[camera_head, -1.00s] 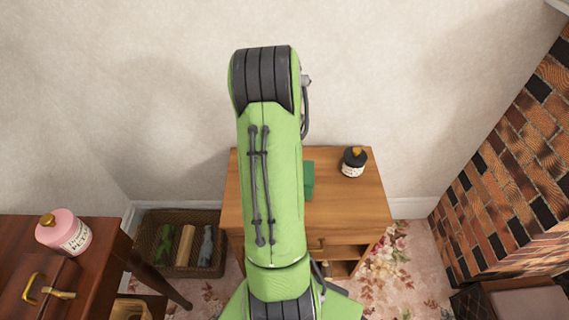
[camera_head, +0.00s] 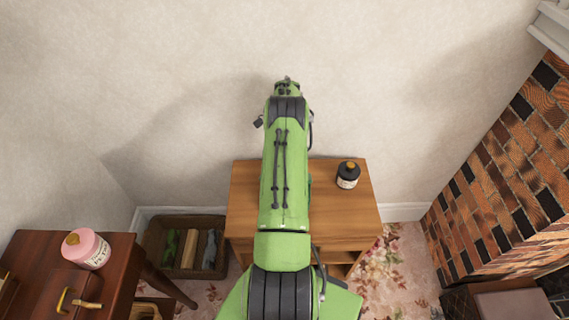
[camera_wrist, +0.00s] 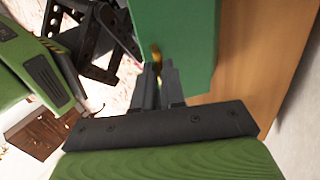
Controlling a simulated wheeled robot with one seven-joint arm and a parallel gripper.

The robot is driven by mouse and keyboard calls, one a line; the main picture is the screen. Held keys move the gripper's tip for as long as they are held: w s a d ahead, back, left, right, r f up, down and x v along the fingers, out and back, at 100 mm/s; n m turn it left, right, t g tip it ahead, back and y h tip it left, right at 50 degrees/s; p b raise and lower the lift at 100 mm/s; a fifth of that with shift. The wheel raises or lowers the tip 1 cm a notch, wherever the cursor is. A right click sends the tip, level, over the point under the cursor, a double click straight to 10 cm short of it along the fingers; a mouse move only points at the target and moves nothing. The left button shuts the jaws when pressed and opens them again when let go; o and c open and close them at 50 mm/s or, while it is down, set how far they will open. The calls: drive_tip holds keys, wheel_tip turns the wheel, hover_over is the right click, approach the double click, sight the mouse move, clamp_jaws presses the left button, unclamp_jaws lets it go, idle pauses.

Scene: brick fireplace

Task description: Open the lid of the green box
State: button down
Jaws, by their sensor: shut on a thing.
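The green box (camera_wrist: 178,42) fills the top middle of the wrist view, with a small gold knob (camera_wrist: 156,52) at its near face. My gripper (camera_wrist: 158,78) is shut on this gold knob; its dark fingertips meet right at it. In the head view my green arm covers nearly all of the box, and my gripper is hidden behind the arm. I cannot tell from these views whether the lid has lifted.
The wooden table (camera_head: 340,215) carries a dark bottle (camera_head: 348,174) with a gold cap at its right rear. A darker side table (camera_head: 40,255) with a pink jar (camera_head: 86,248) stands at left, a basket (camera_head: 150,240) between. A brick fireplace (camera_head: 510,180) is at right.

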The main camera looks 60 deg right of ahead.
drive_tip(key=shift+w+d, duration=0.15)
drive_tip(key=shift+d, duration=0.1)
drive_tip(key=shift+d+r, duration=0.1)
idle(0.4)
drive_tip(key=c, duration=1.2)
unclamp_jaws()
wheel_tip(320, 180, up, 10)
drive_tip(key=p, duration=0.1)
drive_tip(key=shift+c, duration=0.2)
